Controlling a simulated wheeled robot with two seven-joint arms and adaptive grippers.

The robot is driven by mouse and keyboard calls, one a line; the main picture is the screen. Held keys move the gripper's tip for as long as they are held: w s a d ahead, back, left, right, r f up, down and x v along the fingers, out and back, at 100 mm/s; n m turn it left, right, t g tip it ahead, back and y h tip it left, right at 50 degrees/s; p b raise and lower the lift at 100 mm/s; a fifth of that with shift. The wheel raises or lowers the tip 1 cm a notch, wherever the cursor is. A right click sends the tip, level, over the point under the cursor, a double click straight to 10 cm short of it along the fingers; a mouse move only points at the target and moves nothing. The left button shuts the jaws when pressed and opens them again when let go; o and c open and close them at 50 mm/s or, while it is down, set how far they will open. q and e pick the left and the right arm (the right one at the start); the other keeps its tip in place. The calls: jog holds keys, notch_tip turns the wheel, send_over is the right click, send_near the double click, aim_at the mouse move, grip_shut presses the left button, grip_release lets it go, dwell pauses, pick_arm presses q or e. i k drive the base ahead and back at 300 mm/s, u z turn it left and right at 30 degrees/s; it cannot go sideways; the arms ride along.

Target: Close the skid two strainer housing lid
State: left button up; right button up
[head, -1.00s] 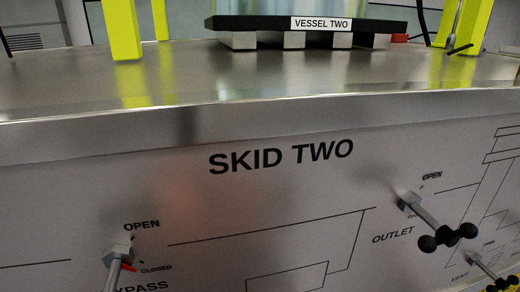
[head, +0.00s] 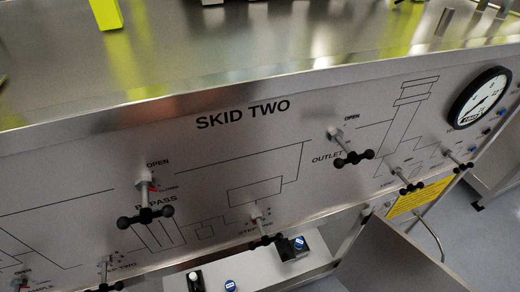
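The skid two panel (head: 225,150) shows in the head view, a grey sloping front marked "SKID TWO" with printed pipe lines. A metal top (head: 230,60) lies above it. I cannot make out the strainer housing or its lid in this view. Neither of my grippers shows.
Valve handles stick out of the panel, among them the bypass handle (head: 146,214) and the outlet handle (head: 353,158). A round gauge (head: 480,98) is at the right. A shelf with small blue and black items (head: 292,247) is below. Grey floor (head: 485,235) shows at the lower right.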

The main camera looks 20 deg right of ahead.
aim_at(284, 248)
jog(key=u, duration=0.25)
jog(key=k, duration=0.9)
jog(key=z, duration=0.15)
